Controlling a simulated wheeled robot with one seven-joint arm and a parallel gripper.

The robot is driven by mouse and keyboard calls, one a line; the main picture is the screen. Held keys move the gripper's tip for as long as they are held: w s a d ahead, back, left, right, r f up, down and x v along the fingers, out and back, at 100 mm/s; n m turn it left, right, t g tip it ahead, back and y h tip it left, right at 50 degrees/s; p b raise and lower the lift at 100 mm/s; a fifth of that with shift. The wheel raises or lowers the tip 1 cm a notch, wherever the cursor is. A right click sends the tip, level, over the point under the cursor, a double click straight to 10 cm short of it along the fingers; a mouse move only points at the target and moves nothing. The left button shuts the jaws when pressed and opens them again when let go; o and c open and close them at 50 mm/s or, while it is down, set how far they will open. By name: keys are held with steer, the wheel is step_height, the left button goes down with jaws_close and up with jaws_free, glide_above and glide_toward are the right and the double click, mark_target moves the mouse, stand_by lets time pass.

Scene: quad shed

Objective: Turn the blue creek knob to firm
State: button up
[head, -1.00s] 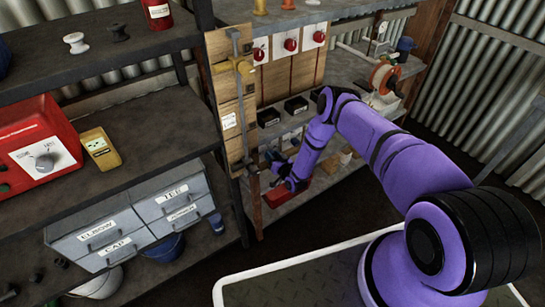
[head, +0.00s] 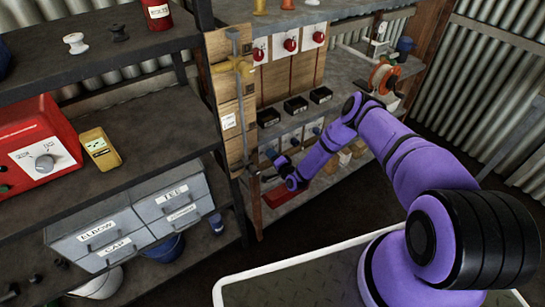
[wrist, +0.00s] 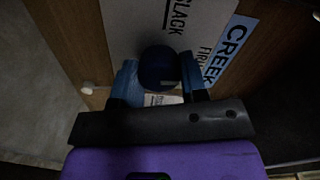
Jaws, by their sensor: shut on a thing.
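The dark blue creek knob (wrist: 159,66) sits between my gripper's two blue fingers in the wrist view. Its panel is pale, with "SLACK" and part of "FIRM" printed on it and a blue "CREEK" label (wrist: 230,48) along the right edge. My gripper (head: 272,157) is shut on this knob, at the left end of the lower row of panels in the head view. In the head view the fingers and wrist hide most of the knob.
Other blue knobs (head: 317,131) stand to the right on the same row. Black bins (head: 295,105) and red knobs (head: 290,45) are above. A wooden post with a yellow-handled pipe (head: 235,68) stands just left. A red tray (head: 283,196) lies below my wrist.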

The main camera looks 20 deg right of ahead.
steer(key=shift+m, duration=0.7)
steer(key=o, duration=0.9)
steer(key=v, duration=1.1)
steer(key=shift+w, duration=0.1)
